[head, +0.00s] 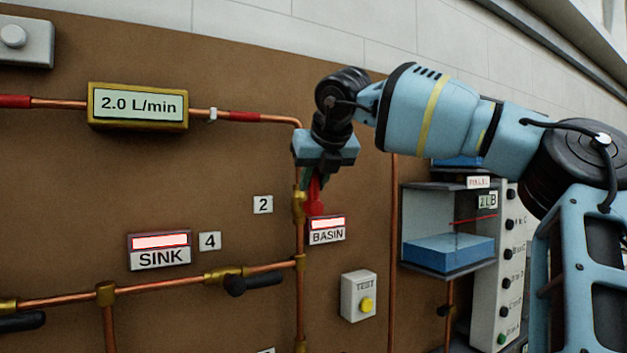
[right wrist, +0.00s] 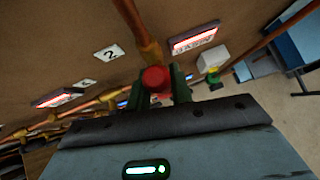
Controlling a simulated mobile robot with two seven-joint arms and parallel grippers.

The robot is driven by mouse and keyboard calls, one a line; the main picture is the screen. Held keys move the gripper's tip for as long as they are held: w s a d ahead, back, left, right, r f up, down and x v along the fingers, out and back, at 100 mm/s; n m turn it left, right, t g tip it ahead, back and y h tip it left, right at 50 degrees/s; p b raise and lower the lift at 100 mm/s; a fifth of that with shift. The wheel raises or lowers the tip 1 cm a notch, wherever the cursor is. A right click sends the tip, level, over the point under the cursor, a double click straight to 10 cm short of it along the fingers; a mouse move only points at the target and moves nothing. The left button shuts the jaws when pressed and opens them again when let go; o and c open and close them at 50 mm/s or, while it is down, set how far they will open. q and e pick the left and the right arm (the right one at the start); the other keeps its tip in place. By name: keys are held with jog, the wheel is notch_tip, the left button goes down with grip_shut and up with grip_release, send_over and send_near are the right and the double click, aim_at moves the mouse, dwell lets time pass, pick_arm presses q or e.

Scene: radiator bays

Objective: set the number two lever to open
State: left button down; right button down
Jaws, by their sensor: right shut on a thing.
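The number two lever (head: 315,200) is red and sits at a brass valve (head: 299,206) on the vertical copper pipe. The label "2" (head: 263,204) is to its left and the BASIN sign (head: 327,230) is just below right. My right gripper (head: 314,180) reaches down from above and is shut on the red lever, hiding its upper part. In the right wrist view the lever's round red end (right wrist: 155,79) shows between the dark green fingers. I cannot tell the lever's exact angle to the pipe. My left gripper is not in view.
A black lever (head: 255,284) is on the lower pipe near label "4" (head: 209,241) and the SINK sign (head: 160,250). A gauge (head: 138,105) reads 2.0 L/min. A TEST box (head: 358,296) with a yellow button is lower right. A shelf with a blue block (head: 449,253) stands further right.

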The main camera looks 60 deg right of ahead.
aim_at(316, 173)
jog(key=shift+r, duration=0.15)
jog(key=c, duration=1.3)
grip_release()
jog(key=shift+o, duration=0.2)
jog(key=v, duration=0.7)
jog(key=shift+b, duration=0.3)
jog(key=shift+s+a+r, duration=0.2)
jog(key=shift+a+r, duration=0.05)
jog(key=shift+f, duration=0.1)
